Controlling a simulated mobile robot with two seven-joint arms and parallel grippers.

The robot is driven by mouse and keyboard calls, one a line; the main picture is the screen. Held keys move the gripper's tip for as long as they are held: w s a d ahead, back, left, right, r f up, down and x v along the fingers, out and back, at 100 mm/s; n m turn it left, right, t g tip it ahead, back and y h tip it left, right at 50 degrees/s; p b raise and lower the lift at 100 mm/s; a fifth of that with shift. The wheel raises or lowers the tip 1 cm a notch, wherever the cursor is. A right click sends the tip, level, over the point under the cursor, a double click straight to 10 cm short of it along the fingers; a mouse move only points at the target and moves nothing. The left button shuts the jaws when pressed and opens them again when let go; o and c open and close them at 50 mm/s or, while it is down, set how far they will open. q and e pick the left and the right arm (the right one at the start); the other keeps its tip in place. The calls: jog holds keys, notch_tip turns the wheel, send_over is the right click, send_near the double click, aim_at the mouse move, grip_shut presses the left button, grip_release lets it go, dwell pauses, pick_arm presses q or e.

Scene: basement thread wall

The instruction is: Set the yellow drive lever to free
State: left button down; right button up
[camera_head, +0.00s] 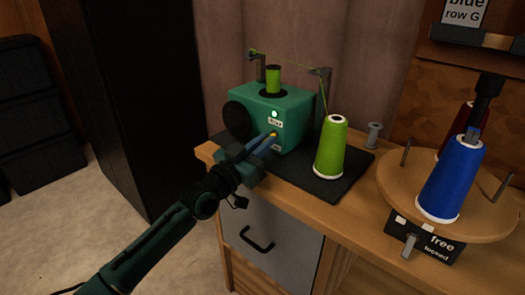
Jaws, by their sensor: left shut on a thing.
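A teal winding machine (288,104) stands on a dark mat on the bench, with a small lit indicator and a small white label on its front. The yellow drive lever (274,134) shows only as a small yellow spot on the machine's front, below the label. My left gripper (267,142) reaches in from the lower left and is shut on the lever; its fingers hide most of it. A black plate marked "free" and "locked" (438,247) is on the round wooden turntable's base, with a grey lever (409,246) beside it. My right gripper is not seen.
A lime thread cone (330,147) stands on the mat (340,183) right of the machine, its thread running up to a guide post (321,92). The turntable (392,184) holds a blue cone (452,180) and a dark red one. A drawer (264,245) lies under the bench.

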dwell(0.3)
pick_arm(q)
jog(key=c, duration=1.5)
grip_release()
jog(key=p+v, duration=0.1)
jog(key=v, duration=1.2)
jog(key=shift+s+p, duration=0.1)
jog(key=shift+p, duration=0.2)
